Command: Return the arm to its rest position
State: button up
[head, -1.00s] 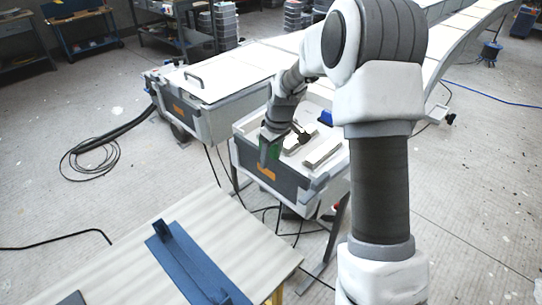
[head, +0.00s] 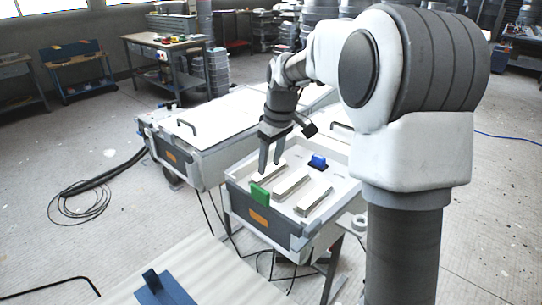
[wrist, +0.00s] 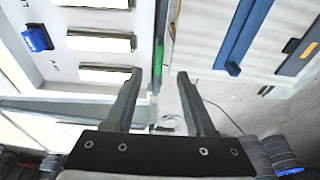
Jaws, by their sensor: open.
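My gripper (head: 271,168) is open and empty, pointing down above the front-left part of the white mould tray (head: 345,172). Its two fingers are spread with nothing between them; the wrist view shows them too (wrist: 159,85). My arm is still bent and extended forward from the right side of the head view.
A green piece (head: 260,195) stands at the tray's front edge, just below my fingertips and apart from them. A blue piece (head: 318,163) and three pale bars (head: 291,184) are in the tray. A lidded unit (head: 215,122) stands left. A blue part (head: 165,288) lies on the front table.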

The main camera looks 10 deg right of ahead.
jog(key=shift+s+d+r, duration=0.1)
jog(key=shift+r, duration=0.45)
jog(key=s+a+r+m+t+h, duration=0.1)
jog(key=s+r+m, duration=0.1)
jog(key=s+r, duration=0.35)
jog(key=s+a+r+m+t, duration=0.1)
jog(key=s+r, duration=0.1)
jog(key=s, duration=0.7)
jog(key=s+f+m+t, duration=0.2)
jog(key=s+m, duration=0.1)
jog(key=s, duration=1)
jog(key=shift+s+d+f+m+p, duration=0.15)
jog(key=shift+s+f+m+p, duration=0.15)
jog(key=shift+s+m, duration=0.1)
jog(key=shift+d, duration=0.15)
